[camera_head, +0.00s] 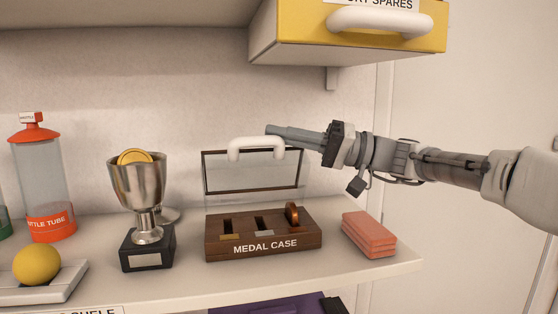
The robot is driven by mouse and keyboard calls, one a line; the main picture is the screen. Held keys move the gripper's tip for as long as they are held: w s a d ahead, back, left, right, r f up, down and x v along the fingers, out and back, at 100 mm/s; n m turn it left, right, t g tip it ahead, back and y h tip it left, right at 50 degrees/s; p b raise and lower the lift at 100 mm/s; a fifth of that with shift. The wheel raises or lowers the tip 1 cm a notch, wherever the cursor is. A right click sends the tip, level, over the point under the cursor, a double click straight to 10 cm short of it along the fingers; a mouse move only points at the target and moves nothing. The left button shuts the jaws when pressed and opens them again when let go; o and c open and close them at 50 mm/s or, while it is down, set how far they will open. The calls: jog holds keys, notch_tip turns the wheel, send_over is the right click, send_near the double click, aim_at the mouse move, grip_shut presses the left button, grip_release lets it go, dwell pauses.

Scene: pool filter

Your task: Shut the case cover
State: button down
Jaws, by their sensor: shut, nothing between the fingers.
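The medal case (263,246) is a brown wooden box on the shelf, with a label on its front. Its cover (250,174) is a clear panel with a dark frame and stands raised at the back of the case. A white handle (257,143) sits at the cover's top edge. A bronze medal (292,214) stands in the right slot. My gripper (268,130) is shut and empty, pointing left, at the height of the handle's top. It overlaps the handle in the picture; I cannot tell whether they touch.
A silver trophy cup (138,187) with a gold disc in it stands left of the case. Folded pink cloths (368,234) lie to the right. A yellow box (346,38) with a white handle hangs above my arm. A bottle tube (45,187) stands far left.

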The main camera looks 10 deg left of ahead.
jog(key=s+d+f+n+g+b, duration=0.2)
jog(key=s+n+b, duration=0.3)
jog(key=b, duration=0.8)
jog(key=shift+s+d+f+n+g+y, duration=0.25)
jog(key=shift+d+n+g+y, duration=0.05)
jog(key=shift+n, duration=0.3)
jog(key=shift+r, duration=0.15)
